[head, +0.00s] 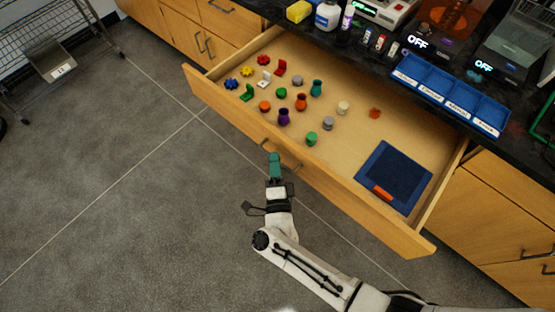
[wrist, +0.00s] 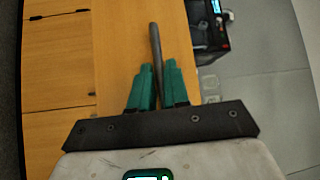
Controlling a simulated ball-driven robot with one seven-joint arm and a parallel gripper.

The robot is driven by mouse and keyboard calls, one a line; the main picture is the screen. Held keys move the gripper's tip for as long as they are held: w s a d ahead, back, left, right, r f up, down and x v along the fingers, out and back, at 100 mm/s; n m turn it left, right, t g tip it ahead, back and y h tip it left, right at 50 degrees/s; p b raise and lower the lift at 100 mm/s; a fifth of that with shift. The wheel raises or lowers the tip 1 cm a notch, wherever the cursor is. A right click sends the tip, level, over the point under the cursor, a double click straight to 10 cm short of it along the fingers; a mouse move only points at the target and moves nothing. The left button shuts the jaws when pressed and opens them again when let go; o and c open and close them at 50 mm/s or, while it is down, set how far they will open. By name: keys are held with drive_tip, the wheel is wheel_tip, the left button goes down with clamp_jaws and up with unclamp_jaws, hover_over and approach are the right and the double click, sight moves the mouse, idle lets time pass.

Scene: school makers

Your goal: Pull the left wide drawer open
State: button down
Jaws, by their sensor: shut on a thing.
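The wide wooden drawer (head: 330,185) stands pulled far out from under the dark counter in the head view. Its inside shows, with several small coloured pieces and a blue mat in it. My gripper (head: 274,160) is at the middle of the drawer front. In the wrist view, the green fingers of my gripper (wrist: 157,75) are closed on both sides of the dark bar handle (wrist: 154,40). The wooden drawer front (wrist: 125,60) fills the area beside and behind the handle. In the head view my fingers partly hide the handle (head: 285,157).
The counter above holds a blue labelled tray (head: 450,95), a yellow block (head: 299,11) and machines. More wooden cabinets stand at right (head: 490,215) and upper left. A wire rack (head: 50,45) stands at the far left. The grey floor (head: 110,210) left of the drawer is clear.

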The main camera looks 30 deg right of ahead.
drive_tip(key=shift+f, duration=0.1)
drive_tip(key=c, duration=1.2)
unclamp_jaws()
drive_tip(key=b+v, duration=0.1)
drive_tip(key=v, duration=0.9)
drive_tip(key=shift+s+a, duration=0.15)
drive_tip(key=shift+s, duration=0.25)
